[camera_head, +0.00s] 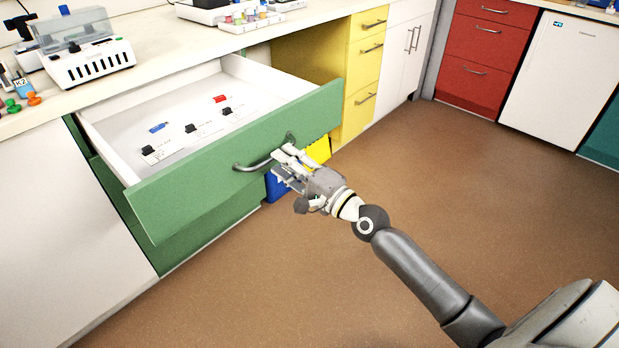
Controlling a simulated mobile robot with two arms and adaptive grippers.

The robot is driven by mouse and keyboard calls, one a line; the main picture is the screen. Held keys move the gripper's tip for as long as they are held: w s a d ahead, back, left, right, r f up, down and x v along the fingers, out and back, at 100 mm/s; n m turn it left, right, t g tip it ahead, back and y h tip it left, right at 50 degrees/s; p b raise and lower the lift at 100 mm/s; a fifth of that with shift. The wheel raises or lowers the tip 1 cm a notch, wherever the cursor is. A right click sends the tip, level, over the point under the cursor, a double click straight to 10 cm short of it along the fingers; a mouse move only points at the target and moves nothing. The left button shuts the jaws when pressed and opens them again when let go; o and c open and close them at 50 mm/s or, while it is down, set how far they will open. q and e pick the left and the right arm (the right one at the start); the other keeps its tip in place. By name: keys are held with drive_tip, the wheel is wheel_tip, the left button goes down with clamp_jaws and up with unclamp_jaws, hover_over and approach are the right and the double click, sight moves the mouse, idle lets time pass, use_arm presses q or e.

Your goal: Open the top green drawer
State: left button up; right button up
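The top green drawer (200,190) is pulled far out from the counter, and its white inside shows. Its dark bar handle (258,163) is on the front panel. My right gripper (284,160) is at the right end of the handle, with its fingers close to or touching it. I cannot tell whether the fingers are closed around the bar. My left gripper is not in view.
Several small black, blue and red items lie in the drawer. Blue (277,187) and yellow (318,150) objects show below the drawer's right end. Yellow drawers (365,75) stand to the right. The brown floor (480,190) is clear.

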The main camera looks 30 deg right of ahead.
drive_tip(key=v, duration=0.9)
drive_tip(key=shift+f, duration=0.1)
